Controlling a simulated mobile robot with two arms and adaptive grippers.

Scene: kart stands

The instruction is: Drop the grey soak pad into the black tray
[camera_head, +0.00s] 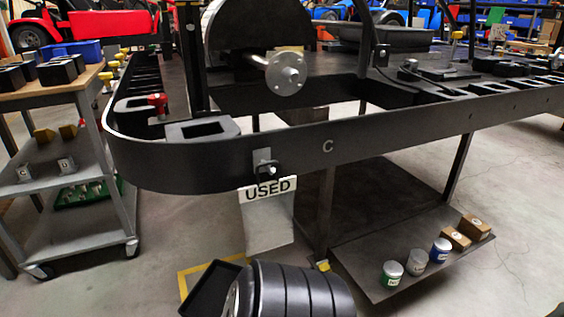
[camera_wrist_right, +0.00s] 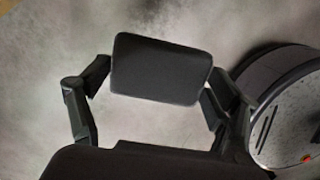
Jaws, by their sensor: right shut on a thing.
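The grey soak pad (camera_wrist_right: 160,69) is a dark, rounded rectangular slab in the right wrist view. My right gripper (camera_wrist_right: 155,80) is shut on it, with one finger against each side. Blurred concrete floor shows behind the pad. The black tray (camera_head: 207,288) appears in the head view at the bottom, left of centre, as a dark, shallow rectangle on the floor by the yellow floor marking. The tray is not seen in the wrist view, so I cannot tell how far the pad is from it. My left gripper is in neither view.
A white "USED" sign (camera_head: 267,189) hangs on the black curved rail (camera_head: 345,148) above the yellow floor marking (camera_head: 190,268). A low shelf (camera_head: 353,262) with several cans and boxes is at right. A grey cart (camera_head: 98,196) stands at left.

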